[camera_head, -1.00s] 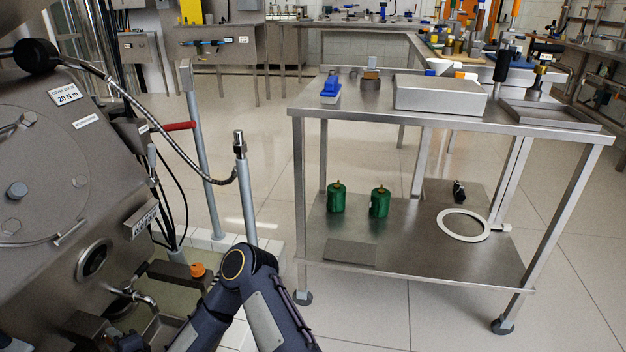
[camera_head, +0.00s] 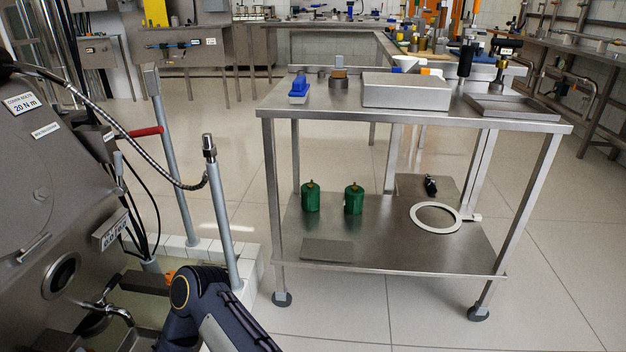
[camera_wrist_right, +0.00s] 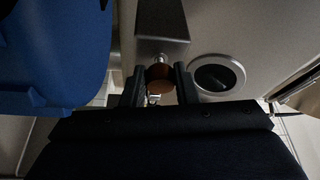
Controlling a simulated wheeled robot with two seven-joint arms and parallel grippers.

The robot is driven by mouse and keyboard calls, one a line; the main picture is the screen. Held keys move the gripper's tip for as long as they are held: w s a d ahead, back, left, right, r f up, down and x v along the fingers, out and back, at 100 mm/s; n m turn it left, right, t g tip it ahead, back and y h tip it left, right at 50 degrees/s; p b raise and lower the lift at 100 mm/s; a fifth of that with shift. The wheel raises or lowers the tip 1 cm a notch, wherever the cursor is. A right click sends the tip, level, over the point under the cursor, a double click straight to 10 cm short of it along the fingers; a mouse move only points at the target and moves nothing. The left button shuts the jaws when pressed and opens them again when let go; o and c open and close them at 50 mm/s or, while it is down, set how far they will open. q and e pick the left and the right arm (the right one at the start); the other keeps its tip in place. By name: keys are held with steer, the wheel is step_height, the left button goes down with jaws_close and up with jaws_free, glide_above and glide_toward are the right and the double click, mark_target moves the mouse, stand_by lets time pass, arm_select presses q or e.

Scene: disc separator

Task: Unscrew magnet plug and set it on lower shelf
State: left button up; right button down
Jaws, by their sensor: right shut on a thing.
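My right gripper (camera_wrist_right: 160,88) is shut on a brown, round-ended piece (camera_wrist_right: 160,76), which looks like the magnet plug. A metal stem shows above it, under a steel bracket (camera_wrist_right: 161,20); I cannot tell whether the plug is still threaded in. In the head view my arm at the bottom covers that gripper. A small orange piece (camera_head: 170,275) shows beside the arm; I cannot tell if it is the same plug. The lower shelf (camera_head: 385,255) of the steel table holds a flat grey mat (camera_head: 327,249) at its front left. My left gripper is not in view.
Two green canisters (camera_head: 310,198), a white ring (camera_head: 436,218) and a small black item (camera_head: 430,186) stand on the shelf. The separator (camera_head: 40,200) fills the left, with a tap (camera_head: 112,308) low down. Posts and a hose stand between it and the table.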

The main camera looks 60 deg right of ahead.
steer(key=n+t, duration=0.1)
steer(key=n, duration=0.1)
steer(key=shift+w+a+n+y, duration=0.1)
steer(key=shift+n+y, duration=0.2)
steer(key=c, duration=1.1)
jaws_free()
steer(key=shift+o, duration=0.2)
steer(key=shift+s+d, duration=0.4)
steer(key=shift+s, duration=0.45)
steer(key=shift+s+d, duration=0.35)
steer(key=shift+s, duration=0.45)
